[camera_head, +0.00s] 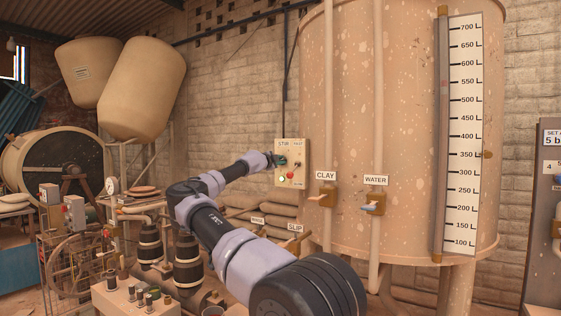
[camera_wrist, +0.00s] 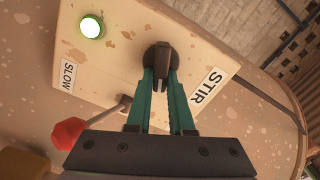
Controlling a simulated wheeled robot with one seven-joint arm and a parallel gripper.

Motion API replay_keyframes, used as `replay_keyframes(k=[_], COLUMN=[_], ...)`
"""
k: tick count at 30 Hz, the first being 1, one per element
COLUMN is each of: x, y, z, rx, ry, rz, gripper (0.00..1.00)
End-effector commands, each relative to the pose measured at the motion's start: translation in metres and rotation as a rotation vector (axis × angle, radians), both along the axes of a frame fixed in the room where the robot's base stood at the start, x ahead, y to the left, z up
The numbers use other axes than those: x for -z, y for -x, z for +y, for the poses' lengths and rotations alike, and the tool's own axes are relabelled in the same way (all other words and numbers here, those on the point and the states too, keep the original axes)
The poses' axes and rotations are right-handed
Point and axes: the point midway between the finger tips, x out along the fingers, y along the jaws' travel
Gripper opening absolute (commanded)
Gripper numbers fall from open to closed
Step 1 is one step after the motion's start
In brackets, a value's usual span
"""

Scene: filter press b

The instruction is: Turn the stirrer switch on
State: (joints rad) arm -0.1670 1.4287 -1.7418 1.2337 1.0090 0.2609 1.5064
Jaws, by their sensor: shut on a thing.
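The stirrer switch (camera_wrist: 162,60) is a dark rotary knob with a raised grip, on a cream control box (camera_wrist: 125,75) next to the label STIR. My gripper (camera_wrist: 160,82) has its two green fingers closed on either side of the knob's grip. In the head view my gripper (camera_head: 281,160) reaches the upper left of the control box (camera_head: 301,152) and hides the knob there. A green-rimmed lamp (camera_wrist: 91,27) on the box glows white.
A lever with a red ball (camera_wrist: 68,133) stands out beside my gripper, near the label SLOW. The box is in front of a large tank (camera_head: 400,110). CLAY (camera_head: 326,198) and WATER (camera_head: 374,203) valves are to the right. Pipes and a pump crowd the lower left.

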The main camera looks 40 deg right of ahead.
Motion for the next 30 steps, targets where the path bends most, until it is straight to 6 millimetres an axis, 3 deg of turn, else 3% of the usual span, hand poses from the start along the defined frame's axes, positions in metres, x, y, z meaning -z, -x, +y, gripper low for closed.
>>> replay_keyframes(k=[15,30], x=[0.0072,0.0085], y=[0.0011,0.0012], z=[-0.0005,-0.0006], rx=[0.001,0.002], ry=[-0.136,-0.167], rz=[-0.321,-0.390], gripper=[0.00,0.00])
